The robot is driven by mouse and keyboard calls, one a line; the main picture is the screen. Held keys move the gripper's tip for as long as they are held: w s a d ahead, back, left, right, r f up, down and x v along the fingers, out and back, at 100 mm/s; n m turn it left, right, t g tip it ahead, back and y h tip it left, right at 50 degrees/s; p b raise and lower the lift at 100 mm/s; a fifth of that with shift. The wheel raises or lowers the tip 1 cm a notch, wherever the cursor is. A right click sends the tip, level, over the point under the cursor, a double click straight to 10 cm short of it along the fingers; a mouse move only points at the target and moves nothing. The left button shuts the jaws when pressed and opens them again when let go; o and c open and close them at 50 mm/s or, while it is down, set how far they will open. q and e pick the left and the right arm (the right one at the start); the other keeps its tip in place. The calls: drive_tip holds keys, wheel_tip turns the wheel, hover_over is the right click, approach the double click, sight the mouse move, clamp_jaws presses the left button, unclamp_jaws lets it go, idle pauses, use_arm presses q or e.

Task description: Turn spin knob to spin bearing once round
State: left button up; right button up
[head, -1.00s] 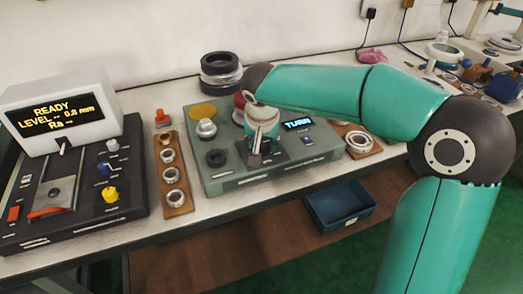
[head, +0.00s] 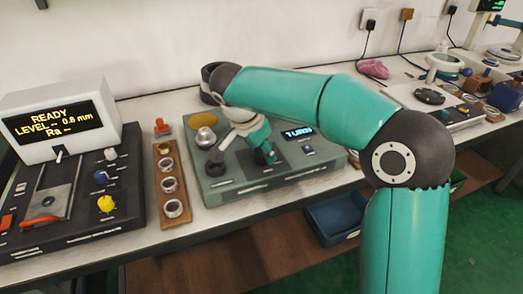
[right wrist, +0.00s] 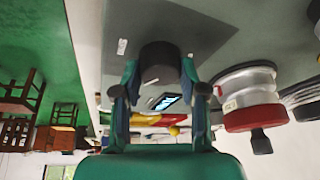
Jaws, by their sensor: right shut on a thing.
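My right gripper (head: 222,152) reaches down and left onto the grey-green test panel (head: 235,208). In the right wrist view, the dark knob (right wrist: 160,62) stands between the two fingertips (right wrist: 160,88). A pale ringed cylinder with a red base (right wrist: 250,100) stands to the right in that view; I take it for the spindle with the bearing. The panel's small display (head: 299,132) is lit with lettering too small to read surely. My left gripper is out of view.
A wooden strip with several rings (head: 170,185) lies left of the panel. The READY tester (head: 60,120) stands farther left. A blue bin (head: 335,218) sits below.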

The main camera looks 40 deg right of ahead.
idle(0.4)
drive_tip(key=o, duration=1.1)
drive_tip(key=shift+o, duration=0.2)
drive_tip(key=v, duration=1.2)
